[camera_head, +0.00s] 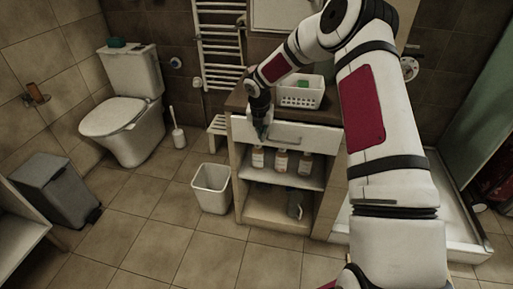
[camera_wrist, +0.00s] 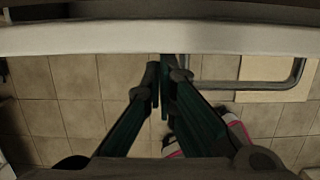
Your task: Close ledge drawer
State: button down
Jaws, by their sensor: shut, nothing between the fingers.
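The ledge drawer (camera_head: 318,138) has a white front under the dark countertop of the cabinet. I cannot tell exactly how far out it stands. In the wrist view its white front (camera_wrist: 80,38) runs across the top, with a grey bar handle (camera_wrist: 250,86) to the right of my fingers. My gripper (camera_head: 262,132) is at the left part of the drawer front, and its fingers also show in the wrist view (camera_wrist: 164,74). The fingers are shut and empty, with tips close to the front and left of the handle. Whether they touch it is unclear.
Several bottles (camera_head: 281,161) stand on the open shelf below the drawer. A white basket (camera_head: 300,94) stands on the countertop (camera_head: 239,101). A white bin (camera_head: 211,188) is on the floor left of the cabinet. The tiled floor in front is clear.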

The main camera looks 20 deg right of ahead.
jog(key=shift+w+d+b, duration=0.35)
jog(key=shift+w+d, duration=0.15)
jog(key=shift+w, duration=0.25)
jog(key=shift+w+d+b, duration=0.35)
jog(key=shift+w+d, duration=0.15)
jog(key=shift+w, duration=0.2)
